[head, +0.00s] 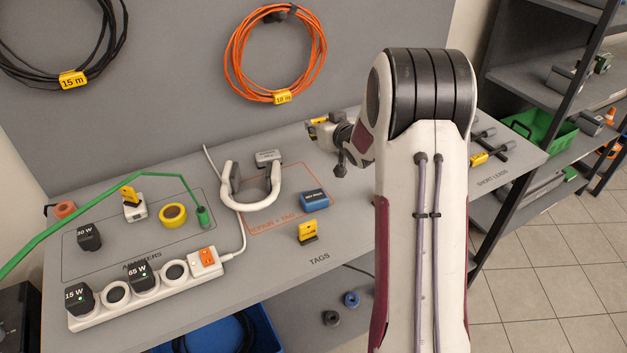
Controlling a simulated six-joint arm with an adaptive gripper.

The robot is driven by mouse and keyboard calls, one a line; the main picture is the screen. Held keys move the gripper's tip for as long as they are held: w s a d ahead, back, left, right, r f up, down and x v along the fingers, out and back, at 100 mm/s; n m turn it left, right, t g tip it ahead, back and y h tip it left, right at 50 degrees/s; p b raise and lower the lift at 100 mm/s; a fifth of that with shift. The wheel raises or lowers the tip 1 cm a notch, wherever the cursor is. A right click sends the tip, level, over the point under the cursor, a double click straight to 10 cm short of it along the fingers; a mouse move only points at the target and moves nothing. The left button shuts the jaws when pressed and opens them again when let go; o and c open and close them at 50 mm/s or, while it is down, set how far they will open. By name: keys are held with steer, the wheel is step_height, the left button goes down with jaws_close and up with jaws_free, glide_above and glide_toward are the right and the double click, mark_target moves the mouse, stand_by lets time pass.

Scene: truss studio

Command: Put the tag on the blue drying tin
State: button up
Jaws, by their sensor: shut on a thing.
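The blue drying tin (314,202) sits on the grey bench at the right side of the orange outlined area. My gripper (316,125) is behind it, towards the back panel, partly hidden by my arm. It is shut on a small yellow tag (319,120), apart from the tin and seemingly above the bench. Much of the held tag is hidden by the dark fingers. Another yellow tag (307,231) stands upright in a dark base in front of the tin, by the TAGS lettering. No tag shows on the tin.
A white U-shaped item (250,195) lies left of the tin. A power strip (145,295) with adapters, a yellow roll (173,215) and a green cable (95,195) occupy the left. Coiled cables hang behind. Bare bench lies around the standing tag.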

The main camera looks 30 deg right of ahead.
steer(key=s+d+r, duration=0.2)
steer(key=s+d, duration=0.1)
steer(key=n+y, duration=0.6)
steer(key=y, duration=0.1)
glide_above(318, 198)
steer(key=shift+r+g, duration=0.4)
steer(key=shift+g, duration=0.1)
steer(key=shift+f, duration=3.15)
steer(key=shift+f, duration=0.15)
steer(key=shift+f, duration=1.7)
